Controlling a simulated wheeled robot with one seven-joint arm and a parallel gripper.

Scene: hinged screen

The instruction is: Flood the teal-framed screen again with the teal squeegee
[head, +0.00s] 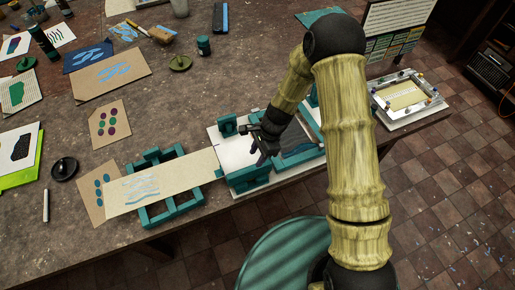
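The teal-framed screen (298,135) lies at the table's front edge, right of centre, with grey-blue mesh. My arm hides much of its right side. My gripper (262,152) is dark, points down and hangs over the screen's left part. Its fingers are small and dark here, so I cannot tell if they are open or shut, or if they hold anything. I cannot clearly pick out the teal squeegee; teal blocks (228,125) stand just left of my gripper.
A card with blue wave prints (150,192) lies on a teal rack (178,208) left of the screen. A blue-black bar (220,18) lies at the back. Printed cards, jars and a black round pot (64,168) fill the left. A white-framed screen (404,97) sits right.

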